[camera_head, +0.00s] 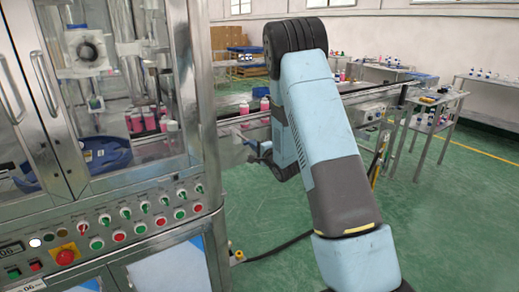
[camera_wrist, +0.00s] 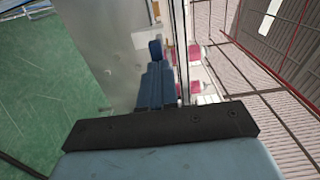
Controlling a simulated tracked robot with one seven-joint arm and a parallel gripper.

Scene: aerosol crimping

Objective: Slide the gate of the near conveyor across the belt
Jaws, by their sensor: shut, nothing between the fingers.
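The near conveyor (camera_head: 235,131) runs from the filling machine toward the right and passes behind my arm. Pink bottles (camera_head: 244,108) stand on it just beside the machine. I cannot make out its gate; my arm covers part of the belt. My gripper (camera_head: 258,152) shows only as a small dark part beside the conveyor's front side, left of my arm's wrist. It is shut and empty.
The steel and glass filling machine (camera_head: 199,110) with its button panel stands close on the left. A black hose (camera_head: 280,247) lies on the green floor. Side tables with bottles (camera_head: 440,105) stand at the right. The floor at the right front is clear.

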